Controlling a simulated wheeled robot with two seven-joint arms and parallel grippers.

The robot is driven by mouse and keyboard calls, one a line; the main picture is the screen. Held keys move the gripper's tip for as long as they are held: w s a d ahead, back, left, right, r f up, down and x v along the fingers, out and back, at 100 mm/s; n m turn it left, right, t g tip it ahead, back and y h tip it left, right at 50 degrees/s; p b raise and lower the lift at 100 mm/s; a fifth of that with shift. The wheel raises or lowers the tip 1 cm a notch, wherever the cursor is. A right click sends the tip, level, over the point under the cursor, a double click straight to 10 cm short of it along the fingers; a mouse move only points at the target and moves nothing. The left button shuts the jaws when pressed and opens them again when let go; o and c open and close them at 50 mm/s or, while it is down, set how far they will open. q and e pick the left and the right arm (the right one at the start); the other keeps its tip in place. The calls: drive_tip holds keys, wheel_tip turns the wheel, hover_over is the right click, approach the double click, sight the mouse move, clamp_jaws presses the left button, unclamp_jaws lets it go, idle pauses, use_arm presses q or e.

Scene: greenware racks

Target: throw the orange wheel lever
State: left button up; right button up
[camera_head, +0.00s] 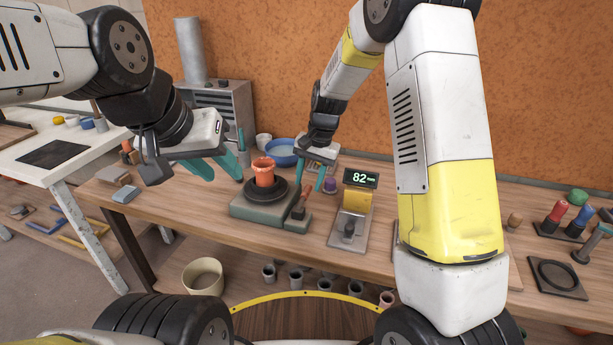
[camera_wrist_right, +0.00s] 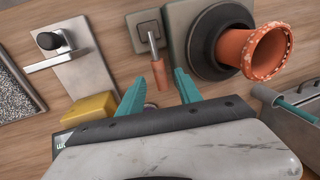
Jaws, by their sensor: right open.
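The orange wheel lever (camera_head: 299,211) stands on a small grey-green base at the right of the pottery wheel (camera_head: 262,208). In the right wrist view the lever (camera_wrist_right: 160,75) shows as an orange grip on a metal rod. My right gripper (camera_head: 315,181) is open above and just behind the lever. In its wrist view the lever's grip appears between the two teal fingertips (camera_wrist_right: 158,88), with no clear contact. An orange clay pot (camera_head: 265,175) stands on the wheel's dark disc. My left gripper (camera_head: 222,174) is open and empty, left of the wheel.
A blue bowl (camera_head: 283,152) and a purple item (camera_head: 330,185) sit behind. Tools with coloured handles (camera_head: 561,211) stand at the right. The bench front before the wheel is clear.

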sight(306, 191)
drive_tip(key=shift+a+f, duration=0.15)
drive_tip(key=shift+f, duration=0.65)
drive_tip(key=shift+a+f, duration=0.15)
drive_tip(key=shift+f, duration=0.65)
drive_tip(key=shift+c, duration=0.3)
clamp_jaws()
